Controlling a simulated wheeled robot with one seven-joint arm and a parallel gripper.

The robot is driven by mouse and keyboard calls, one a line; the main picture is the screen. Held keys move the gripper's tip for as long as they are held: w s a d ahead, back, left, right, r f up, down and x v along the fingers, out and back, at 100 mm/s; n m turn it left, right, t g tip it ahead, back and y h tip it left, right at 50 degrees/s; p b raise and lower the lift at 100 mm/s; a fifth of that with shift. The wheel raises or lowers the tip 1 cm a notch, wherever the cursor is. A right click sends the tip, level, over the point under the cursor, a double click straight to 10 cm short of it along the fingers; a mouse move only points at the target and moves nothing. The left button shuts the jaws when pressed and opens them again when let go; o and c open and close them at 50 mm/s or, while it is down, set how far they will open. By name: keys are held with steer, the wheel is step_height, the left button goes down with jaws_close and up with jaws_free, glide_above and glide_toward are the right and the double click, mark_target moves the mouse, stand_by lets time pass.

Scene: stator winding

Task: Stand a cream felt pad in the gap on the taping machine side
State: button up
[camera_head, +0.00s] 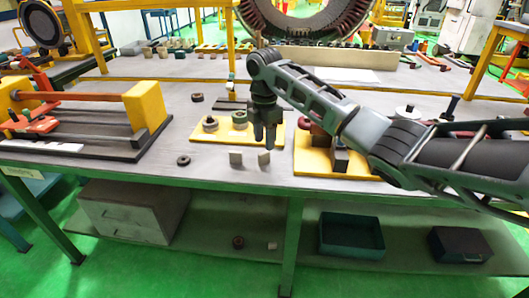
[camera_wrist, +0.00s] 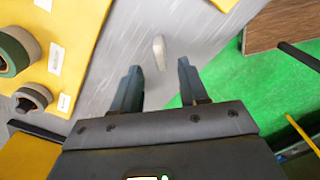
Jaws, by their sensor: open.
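My gripper (camera_head: 265,146) points down just above the right pad. In the wrist view, my gripper (camera_wrist: 160,80) has its two fingers apart, with nothing between the tips. A pale pad (camera_wrist: 159,52) lies beyond the tips, in line with the space between them. I cannot tell which machine is the taping machine, nor where the gap is.
A yellow board (camera_head: 205,136) with tape rolls stands behind the pads. Another yellow board (camera_head: 310,165) with dark blocks is at right. A dark ring (camera_head: 183,160) lies to the left. An orange and yellow fixture (camera_head: 90,98) stands farther left. The bench front edge is close.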

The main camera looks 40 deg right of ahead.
mark_target(264, 152)
steer(key=shift+r+b, duration=0.3)
steer(key=shift+r, duration=2.5)
